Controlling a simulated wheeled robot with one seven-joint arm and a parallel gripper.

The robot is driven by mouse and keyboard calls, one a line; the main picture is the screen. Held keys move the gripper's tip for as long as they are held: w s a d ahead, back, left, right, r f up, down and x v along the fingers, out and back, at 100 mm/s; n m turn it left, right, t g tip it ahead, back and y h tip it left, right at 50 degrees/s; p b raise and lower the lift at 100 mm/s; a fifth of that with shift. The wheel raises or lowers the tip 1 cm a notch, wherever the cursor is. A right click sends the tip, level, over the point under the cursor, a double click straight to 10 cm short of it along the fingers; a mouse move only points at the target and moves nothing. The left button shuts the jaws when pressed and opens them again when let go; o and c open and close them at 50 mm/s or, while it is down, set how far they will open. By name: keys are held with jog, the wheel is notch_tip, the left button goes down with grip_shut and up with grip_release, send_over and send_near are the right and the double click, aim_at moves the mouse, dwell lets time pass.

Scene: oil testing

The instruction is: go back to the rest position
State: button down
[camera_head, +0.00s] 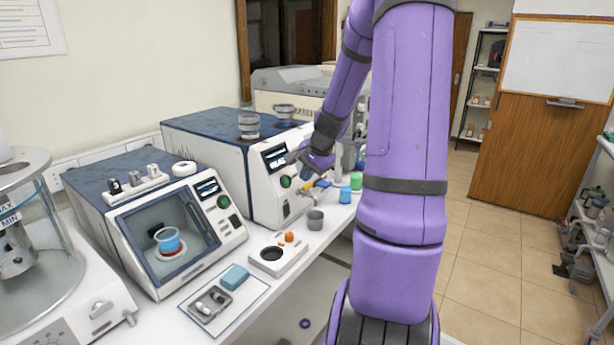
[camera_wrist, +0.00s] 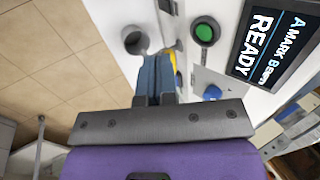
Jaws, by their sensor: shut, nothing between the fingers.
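My gripper (camera_head: 294,158) is at the front of the middle blue-topped instrument (camera_head: 213,140), near its screen (camera_head: 275,157) and green button (camera_head: 285,181). The wrist view shows the two blue-grey fingers (camera_wrist: 157,75) pressed together with nothing between them. In that view the green button (camera_wrist: 205,33) and a lit screen (camera_wrist: 266,45) reading "READY" lie to the right of the fingers. A grey cup (camera_wrist: 135,41) shows just left of the fingertips. A yellow part (camera_wrist: 173,62) is partly hidden behind the fingers. My purple arm blocks part of the head view.
The grey cup (camera_head: 315,219) stands on the white bench near a white holder (camera_head: 277,256). A blue-lidded jar (camera_head: 345,195) and a green-lidded one (camera_head: 359,185) stand close right of my gripper.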

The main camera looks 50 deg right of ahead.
dwell(0.3)
jog(key=s+a+r+n, duration=0.2)
jog(key=a+r+n, duration=0.35)
jog(key=a, duration=0.55)
jog(key=s+a+r+n, duration=0.2)
jog(key=a+r+n, duration=0.2)
jog(key=a+r, duration=0.45)
jog(key=s+a+r+n, duration=0.4)
jog(key=s+a+n, duration=0.3)
jog(key=s+a, duration=0.5)
jog(key=s, duration=0.3)
jog(key=shift+a, duration=0.2)
jog(key=shift+w+d+n, duration=0.1)
jog(key=shift+n, duration=0.15)
